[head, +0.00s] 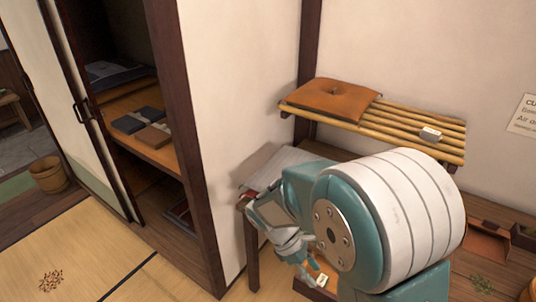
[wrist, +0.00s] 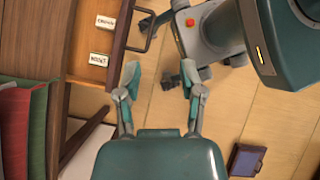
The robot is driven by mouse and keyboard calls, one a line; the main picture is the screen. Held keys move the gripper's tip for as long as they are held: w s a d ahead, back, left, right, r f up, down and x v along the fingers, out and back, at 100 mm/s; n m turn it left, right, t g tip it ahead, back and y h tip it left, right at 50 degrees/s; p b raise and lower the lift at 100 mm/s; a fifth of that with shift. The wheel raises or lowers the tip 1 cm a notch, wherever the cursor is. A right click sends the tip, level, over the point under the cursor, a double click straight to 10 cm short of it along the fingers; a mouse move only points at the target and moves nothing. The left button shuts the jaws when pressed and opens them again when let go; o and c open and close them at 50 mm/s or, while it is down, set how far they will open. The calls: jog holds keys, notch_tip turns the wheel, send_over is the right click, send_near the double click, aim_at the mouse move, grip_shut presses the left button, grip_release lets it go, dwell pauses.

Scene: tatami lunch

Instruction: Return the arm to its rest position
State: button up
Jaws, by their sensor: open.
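My gripper (wrist: 160,92) is open in the wrist view, with its two fingers apart and nothing held between them. Tatami floor shows between and beyond the fingertips. In the head view my teal and white arm reaches across the lower right, bent downward, and my gripper (head: 300,268) hangs low beside a dark-framed table. The large arm joint hides part of the space behind it.
A slatted bamboo shelf (head: 440,143) with a brown cushion (head: 334,99) is on the wall above my arm. An open closet (head: 150,125) stands left. In the wrist view, labelled blocks (wrist: 100,57) lie left of the fingers. A dark blue object (wrist: 246,161) lies on the floor.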

jog(key=s+d+r+m+t+y, duration=0.2)
jog(key=s+r+m+t+y, duration=0.1)
jog(key=r+m, duration=0.4)
jog(key=s+d+r+m+t+y, duration=0.3)
jog(key=s+r+m+t, duration=0.3)
jog(key=r, duration=0.4)
jog(key=shift+s+d+r+m+y, duration=0.15)
jog(key=shift+s+r+m+y, duration=0.2)
jog(key=shift+s+m, duration=0.5)
jog(key=shift+w+d+f, duration=0.1)
jog(key=shift+w, duration=0.05)
